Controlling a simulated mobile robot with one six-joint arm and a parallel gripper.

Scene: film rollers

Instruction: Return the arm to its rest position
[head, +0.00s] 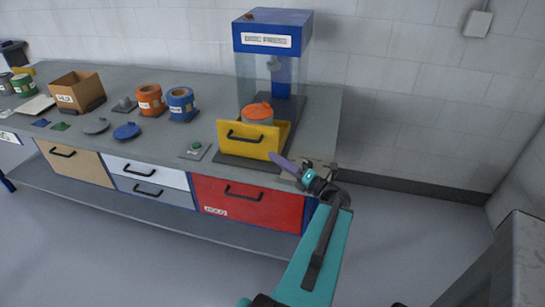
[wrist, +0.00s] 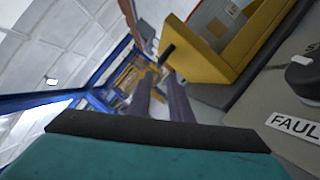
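My gripper (head: 274,157) is at the right end of the workbench, just right of a yellow box-like guard (head: 235,146). My teal arm reaches up to it from the bottom of the head view. In the wrist view, the two purple fingers of my gripper (wrist: 159,82) stand apart with a gap between them. Nothing is held between them. The yellow guard (wrist: 193,52) lies to the right of the fingers there. Whether the fingers touch it cannot be told.
A blue press-like machine (head: 271,33) stands behind the guard, with an orange-topped can (head: 257,112) below it. Orange (head: 151,98) and blue (head: 182,102) cans and a cardboard box (head: 77,88) stand farther left. A red drawer (head: 250,207) is below. Floor right of the bench is clear.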

